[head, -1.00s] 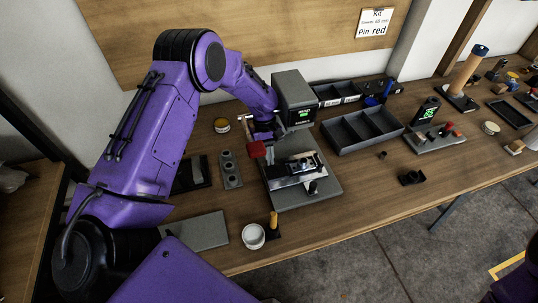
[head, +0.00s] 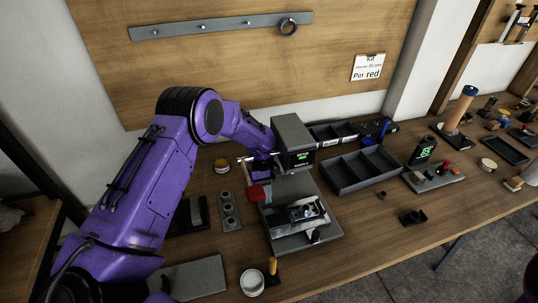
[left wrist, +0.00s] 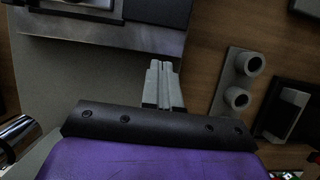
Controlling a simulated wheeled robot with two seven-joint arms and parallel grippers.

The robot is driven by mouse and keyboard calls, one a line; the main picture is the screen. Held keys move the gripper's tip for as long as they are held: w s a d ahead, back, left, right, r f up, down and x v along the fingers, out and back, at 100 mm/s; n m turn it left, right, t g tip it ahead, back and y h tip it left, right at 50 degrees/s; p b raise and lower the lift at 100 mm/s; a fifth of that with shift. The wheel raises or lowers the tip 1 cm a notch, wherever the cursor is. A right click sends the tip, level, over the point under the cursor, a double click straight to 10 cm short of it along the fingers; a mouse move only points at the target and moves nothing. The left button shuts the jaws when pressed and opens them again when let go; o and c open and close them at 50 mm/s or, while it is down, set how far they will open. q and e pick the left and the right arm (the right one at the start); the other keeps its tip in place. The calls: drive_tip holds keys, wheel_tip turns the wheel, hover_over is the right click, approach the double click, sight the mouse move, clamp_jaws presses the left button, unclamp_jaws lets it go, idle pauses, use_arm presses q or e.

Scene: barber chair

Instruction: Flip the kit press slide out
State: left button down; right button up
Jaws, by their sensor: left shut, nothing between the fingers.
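The kit press (head: 292,135) is a grey machine with a dark front and a small green display, standing on a grey base plate (head: 285,240). Its slide (head: 308,212), with a silver and black fixture, lies over the base in front of the head. A red block or knob (head: 258,192) sits at the left of the press. My left gripper (head: 264,178) is just behind the red part, beside the press; its fingertips are mostly hidden there. In the left wrist view the gripper fingers (left wrist: 163,85) are together and empty, near the grey plate edge. My right gripper is not visible.
A grey block with round cups (head: 229,210) stands left of the press. A white cup (head: 252,283) and an upright orange-topped peg (head: 272,267) are at the front. A dark compartment tray (head: 360,172) stands right of the press.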

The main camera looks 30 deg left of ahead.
use_arm(q)
drive_tip(key=v, duration=0.2)
drive_tip(key=b+v, duration=0.1)
drive_tip(key=v, duration=0.2)
drive_tip(key=shift+w, duration=0.4)
drive_tip(key=b+v, duration=0.1)
drive_tip(key=v, duration=1.3)
drive_tip(key=shift+s+r, duration=0.3)
drive_tip(key=shift+r, duration=0.1)
